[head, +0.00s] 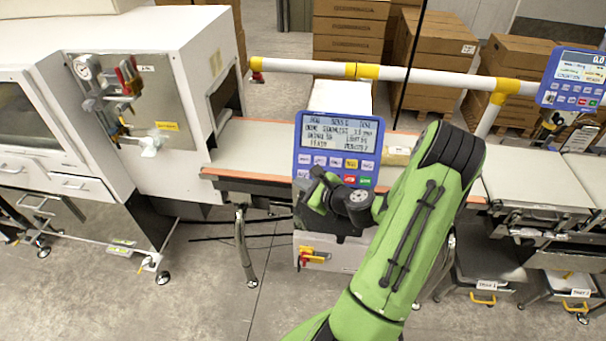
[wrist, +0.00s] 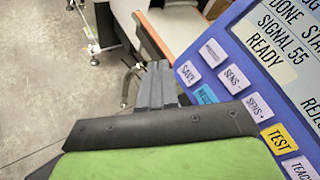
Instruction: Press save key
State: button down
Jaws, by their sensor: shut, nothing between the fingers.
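The blue control panel (head: 299,140) stands in the middle of the head view, with a lit text screen (head: 338,133) above rows of keys. In the wrist view the white SAVE key (wrist: 188,73) is at the panel's left edge, near a SENS- key (wrist: 233,79) and a blue key (wrist: 206,95). My gripper (wrist: 157,72) is shut and empty. Its fingertips appear just left of the SAVE key in the wrist view, apart from it in the picture; depth is hard to tell. In the head view my gripper (head: 318,180) covers the panel's lower left keys.
A yellow TEST key (wrist: 279,139) and a SENS+ key (wrist: 259,108) lie close by. A conveyor belt (head: 258,176) runs behind the panel, with a white-and-yellow rail (head: 420,76) beyond. A white machine (head: 130,90) stands left. A second blue panel (head: 573,79) is far right.

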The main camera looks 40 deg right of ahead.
jog(key=shift+w+d+f, duration=0.5)
jog(key=shift+w+d, duration=0.05)
jog(key=shift+d, duration=0.15)
jog(key=shift+w+d+f, duration=0.45)
jog(key=shift+w+d, duration=0.1)
jog(key=shift+d, duration=0.15)
dwell(1.0)
jog(key=shift+w+d+f, duration=0.15)
jog(key=shift+w+d, duration=0.1)
jog(key=shift+d, duration=0.05)
jog(key=shift+w+d+f, duration=0.2)
jog(key=shift+d, duration=0.05)
dwell(0.7)
jog(key=shift+s+a+r, duration=0.4)
jog(key=shift+s+a, duration=0.05)
jog(key=shift+a, duration=0.1)
jog(key=s+a, duration=0.1)
jog(key=a+r, duration=0.1)
jog(key=s+a+r, duration=0.1)
jog(key=shift+s+a+r+p, duration=0.15)
jog(key=shift+s+a+p, duration=0.1)
jog(key=shift+s+p, duration=0.1)
dwell(0.4)
